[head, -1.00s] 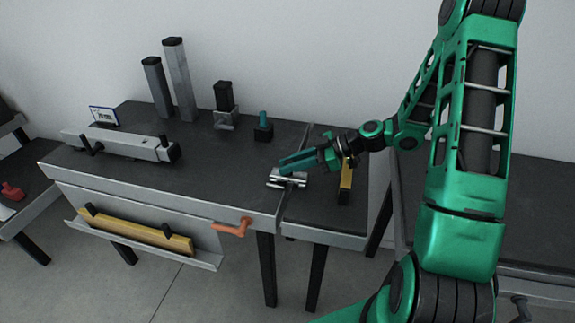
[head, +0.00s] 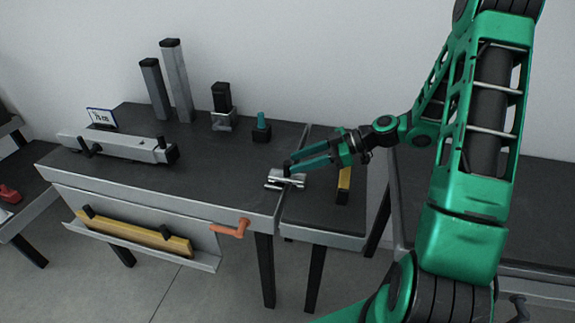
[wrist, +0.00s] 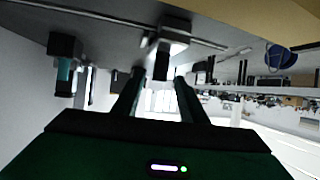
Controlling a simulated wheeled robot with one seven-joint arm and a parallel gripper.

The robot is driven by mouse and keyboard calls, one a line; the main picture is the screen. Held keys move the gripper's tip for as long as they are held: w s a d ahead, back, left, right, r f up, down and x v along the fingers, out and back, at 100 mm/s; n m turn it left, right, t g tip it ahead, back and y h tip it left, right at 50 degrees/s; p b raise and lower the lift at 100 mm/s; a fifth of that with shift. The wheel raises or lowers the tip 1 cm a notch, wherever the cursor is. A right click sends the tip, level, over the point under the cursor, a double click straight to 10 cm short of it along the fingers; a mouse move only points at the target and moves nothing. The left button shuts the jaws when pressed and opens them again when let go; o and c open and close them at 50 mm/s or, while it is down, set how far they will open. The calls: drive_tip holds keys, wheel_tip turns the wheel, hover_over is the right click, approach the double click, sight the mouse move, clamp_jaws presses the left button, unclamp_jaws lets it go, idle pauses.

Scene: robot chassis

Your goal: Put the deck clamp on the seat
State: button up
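A small silver fitting (head: 286,179) with a dark upright part lies at the seam between the large dark tabletop and the narrower side top. It looks like the deck clamp, but I cannot be sure. In the wrist view a silver and black piece (wrist: 170,42), likely the same fitting, shows ahead of the fingers. My gripper (head: 296,163) comes in from the right with its two fingers apart; its tips overlap the fitting's dark part in the head view. The wrist view shows an open gap between the fingers (wrist: 160,98). I cannot tell contact, nor clearly identify the seat.
A black block with a teal peg (head: 261,128) and a black post on a silver base (head: 222,105) stand behind. Two tall posts (head: 176,80) and a long silver beam (head: 118,144) stand left. An orange handle (head: 230,229) juts from the front.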

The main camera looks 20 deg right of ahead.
drive_tip(key=v, duration=0.7)
drive_tip(key=shift+s+d, duration=0.15)
drive_tip(key=shift+d, duration=0.15)
drive_tip(key=s+d+r+m+g+h, duration=0.1)
drive_tip(key=s+m+h, duration=0.3)
drive_tip(key=s, duration=0.5)
drive_tip(key=s+d+r+m+g+h, duration=0.2)
drive_tip(key=s+d+r+m+h, duration=0.1)
drive_tip(key=s+m, duration=0.6)
drive_tip(key=s+d+r+m+g+h, duration=0.2)
drive_tip(key=s+m, duration=0.5)
drive_tip(key=s, duration=0.4)
drive_tip(key=d+h, duration=0.1)
drive_tip(key=h, duration=0.1)
drive_tip(key=shift+s+r+h, duration=0.15)
drive_tip(key=shift+r+h, duration=0.15)
drive_tip(key=shift+r, duration=0.1)
drive_tip(key=shift+w+f, duration=0.25)
drive_tip(key=shift+w, duration=0.35)
